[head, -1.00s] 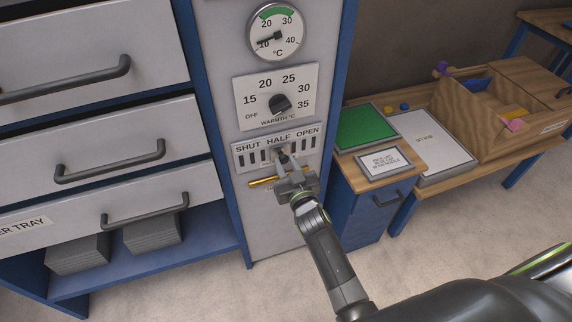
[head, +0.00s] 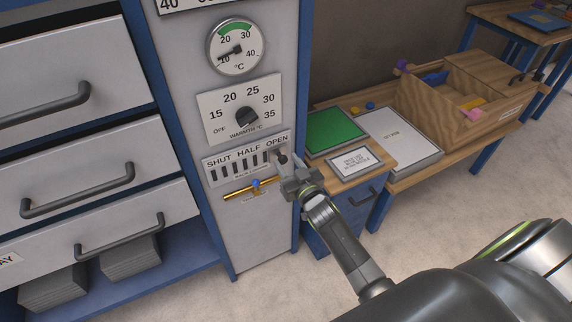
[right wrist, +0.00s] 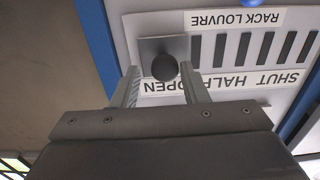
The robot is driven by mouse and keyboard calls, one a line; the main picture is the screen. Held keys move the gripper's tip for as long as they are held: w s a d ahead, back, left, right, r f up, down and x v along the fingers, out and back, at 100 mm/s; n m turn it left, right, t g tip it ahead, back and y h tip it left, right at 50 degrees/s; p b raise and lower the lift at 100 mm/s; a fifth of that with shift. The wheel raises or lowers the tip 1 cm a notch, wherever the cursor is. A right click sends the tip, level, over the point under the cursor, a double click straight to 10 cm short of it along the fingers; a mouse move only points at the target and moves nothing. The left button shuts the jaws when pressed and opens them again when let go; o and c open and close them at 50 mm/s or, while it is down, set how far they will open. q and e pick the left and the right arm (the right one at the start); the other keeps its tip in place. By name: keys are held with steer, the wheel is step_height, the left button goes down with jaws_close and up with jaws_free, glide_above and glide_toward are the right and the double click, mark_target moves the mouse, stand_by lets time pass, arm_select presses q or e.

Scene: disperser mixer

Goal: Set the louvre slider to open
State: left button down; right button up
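The louvre slider's dark knob (head: 282,159) sits at the right end of the louvre panel (head: 212,176), below the word OPEN. In the right wrist view, which shows the panel upside down, the round knob (right wrist: 164,68) stands on a square grey plate (right wrist: 150,47) beside the OPEN lettering. My right gripper (head: 288,168) is at the knob. Its two fingers (right wrist: 161,82) stand on either side of the knob, with a visible gap on each side. My left gripper is not in view.
A warmth dial (head: 247,117) and a thermometer (head: 236,47) are above the panel. A brass rod (head: 250,188) with a blue knob is just below it. Drawers with handles stand to the left. A bench with a green pad (head: 335,132) and a wooden box (head: 440,100) is at right.

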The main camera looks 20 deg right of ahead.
steer(key=shift+o, duration=0.6)
steer(key=shift+d, duration=0.1)
steer(key=shift+s, duration=0.2)
steer(key=s+p, duration=0.2)
steer(key=s, duration=1.5)
steer(key=shift+d+p, duration=0.2)
steer(key=shift+p, duration=0.1)
